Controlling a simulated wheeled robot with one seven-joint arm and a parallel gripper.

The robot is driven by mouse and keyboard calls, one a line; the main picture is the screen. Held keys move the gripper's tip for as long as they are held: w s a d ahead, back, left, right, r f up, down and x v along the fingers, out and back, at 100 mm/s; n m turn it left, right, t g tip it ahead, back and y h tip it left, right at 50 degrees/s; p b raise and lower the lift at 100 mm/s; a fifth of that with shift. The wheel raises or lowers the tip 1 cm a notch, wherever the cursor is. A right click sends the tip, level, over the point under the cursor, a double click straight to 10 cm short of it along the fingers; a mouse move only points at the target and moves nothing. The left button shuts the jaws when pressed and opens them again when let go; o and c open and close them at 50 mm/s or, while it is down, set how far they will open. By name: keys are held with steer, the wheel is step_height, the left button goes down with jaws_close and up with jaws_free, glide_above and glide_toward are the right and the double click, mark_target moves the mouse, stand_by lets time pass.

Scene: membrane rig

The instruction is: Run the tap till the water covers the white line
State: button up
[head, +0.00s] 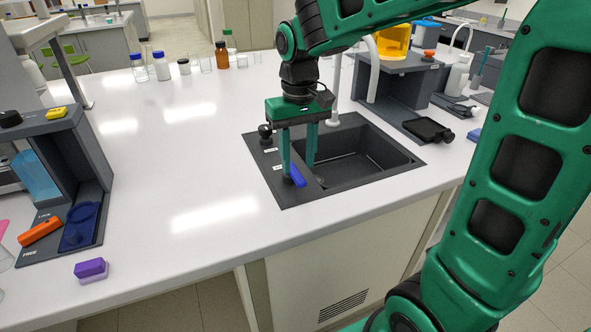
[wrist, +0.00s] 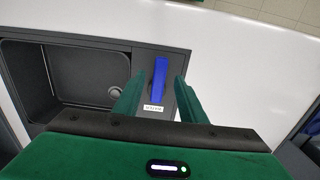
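A dark sink (head: 405,166) is set into the white bench, and its basin also shows in the wrist view (wrist: 75,80) with a round drain (wrist: 114,92). A pale upright pipe (head: 335,88), perhaps the tap, is partly hidden behind my gripper.
A black knob (head: 265,131) stands on the rim's back left corner. A grey stand with a yellow vessel (head: 393,41) is behind the sink. A black tray-like item (head: 428,130) lies right of it. The bench left of the sink is clear up to a grey rig (head: 85,160).

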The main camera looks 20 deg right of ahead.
mark_target(298, 176)
steer(key=shift+f, duration=1.75)
jaws_close()
steer(key=shift+a, duration=0.15)
